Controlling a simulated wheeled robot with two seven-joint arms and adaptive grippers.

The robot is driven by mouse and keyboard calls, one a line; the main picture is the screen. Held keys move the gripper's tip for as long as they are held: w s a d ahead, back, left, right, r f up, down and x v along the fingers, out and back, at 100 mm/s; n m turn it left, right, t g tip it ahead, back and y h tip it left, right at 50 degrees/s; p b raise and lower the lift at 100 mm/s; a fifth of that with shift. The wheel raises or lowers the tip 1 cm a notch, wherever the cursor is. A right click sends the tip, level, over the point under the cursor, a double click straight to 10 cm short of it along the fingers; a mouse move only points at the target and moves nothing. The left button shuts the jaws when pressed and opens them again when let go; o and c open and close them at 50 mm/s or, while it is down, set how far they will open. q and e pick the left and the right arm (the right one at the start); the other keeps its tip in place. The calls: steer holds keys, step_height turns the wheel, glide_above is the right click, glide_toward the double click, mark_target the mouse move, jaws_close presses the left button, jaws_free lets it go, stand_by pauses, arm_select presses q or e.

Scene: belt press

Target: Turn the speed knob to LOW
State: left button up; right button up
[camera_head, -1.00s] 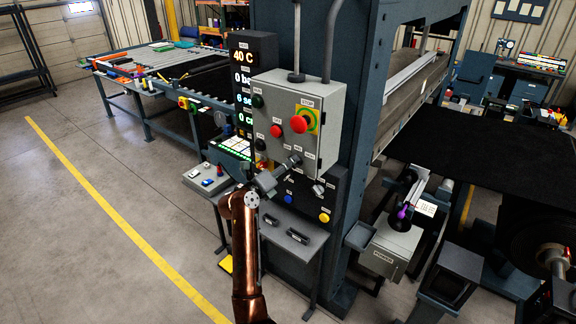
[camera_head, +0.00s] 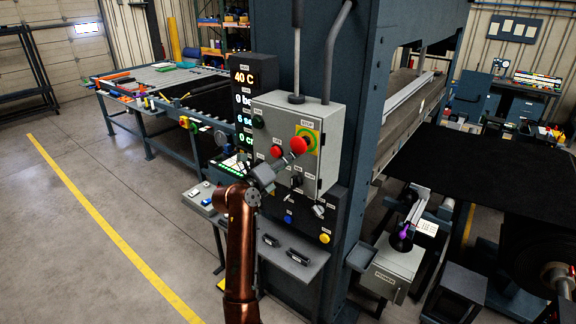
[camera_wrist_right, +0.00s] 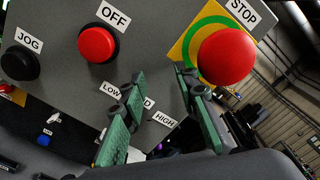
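The grey control box (camera_head: 270,112) faces me, with a small dark speed knob (camera_head: 296,181) low on its front. In the right wrist view the LOW label (camera_wrist_right: 110,88) and HIGH label (camera_wrist_right: 164,119) show; a finger partly covers the label between them. I cannot make out the knob's pointer or setting. My left gripper is out of view.
The large red STOP button (camera_wrist_right: 228,57) is close beside one finger. The red OFF button (camera_wrist_right: 97,44) and black JOG button (camera_wrist_right: 20,63) are nearby. A lower panel has a blue button (camera_head: 288,219) and yellow button (camera_head: 325,238). A small shelf (camera_head: 300,262) juts out below.

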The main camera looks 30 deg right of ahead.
steer(key=m+b, duration=0.7)
steer(key=m, duration=0.3)
glide_toward(292, 182)
steer(key=p+x, duration=0.2)
steer(key=x, duration=0.5)
steer(key=shift+d+r, duration=0.1)
steer(key=shift+r, duration=0.05)
steer(key=shift+w+d, duration=0.35)
steer(key=shift+d, duration=0.3)
steer(key=shift+c, duration=0.3)
jaws_close()
steer(key=shift+p, duration=0.3)
